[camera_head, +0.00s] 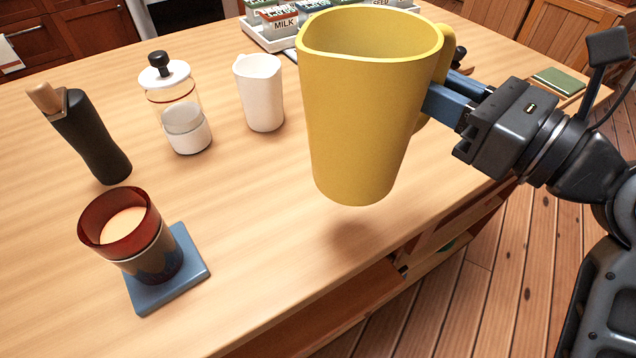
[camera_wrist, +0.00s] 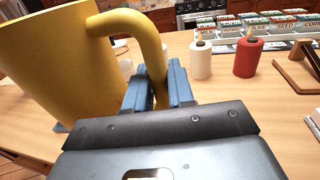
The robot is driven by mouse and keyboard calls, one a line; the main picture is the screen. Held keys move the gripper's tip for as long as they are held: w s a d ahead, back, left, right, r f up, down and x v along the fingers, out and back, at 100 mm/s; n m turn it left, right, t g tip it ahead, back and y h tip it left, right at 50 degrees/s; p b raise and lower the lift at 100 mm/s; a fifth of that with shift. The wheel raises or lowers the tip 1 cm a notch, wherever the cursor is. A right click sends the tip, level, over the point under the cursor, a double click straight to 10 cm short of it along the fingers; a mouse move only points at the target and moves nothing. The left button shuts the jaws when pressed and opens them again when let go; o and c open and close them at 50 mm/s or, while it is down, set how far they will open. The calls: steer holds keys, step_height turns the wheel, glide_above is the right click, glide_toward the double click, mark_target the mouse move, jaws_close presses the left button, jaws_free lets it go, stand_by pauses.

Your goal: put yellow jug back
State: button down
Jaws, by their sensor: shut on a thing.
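The yellow jug (camera_head: 358,115) is upright and held above the wooden table, near the table's front right edge. A faint shadow shows on the tabletop below it. My gripper (camera_head: 440,104) is to the right of the jug and is shut on its handle. In the wrist view the yellow jug (camera_wrist: 62,65) fills the upper left, and the blue fingers of my gripper (camera_wrist: 158,88) close around the lower part of the handle. The jug's inside bottom is hidden.
A white jug (camera_head: 259,92), a glass press (camera_head: 181,108), a black bottle (camera_head: 93,137) and a red candle (camera_head: 137,235) on a blue coaster (camera_head: 196,258) stand on the table (camera_head: 262,207). A seed-packet tray (camera_head: 256,36) is behind. The front middle tabletop is clear.

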steer(key=shift+w+d+f, duration=0.1)
steer(key=shift+f, duration=0.05)
steer(key=shift+w+a+f+b, duration=0.35)
steer(key=shift+w+a+f, duration=0.65)
steer(key=shift+a+f, duration=0.7)
steer(key=shift+w+a+f+b, duration=0.4)
steer(key=shift+w+a+f, duration=0.65)
steer(key=shift+a+f, duration=0.6)
steer(key=shift+w+a+f+b, duration=0.35)
steer(key=shift+w+a+f, duration=0.85)
steer(key=shift+f, duration=0.8)
steer(key=shift+s+a+f, duration=0.15)
steer(key=shift+s, duration=0.05)
steer(key=c, duration=1)
jaws_free()
steer(key=shift+o, duration=0.2)
steer(key=shift+r, duration=0.2)
steer(key=v, duration=1.2)
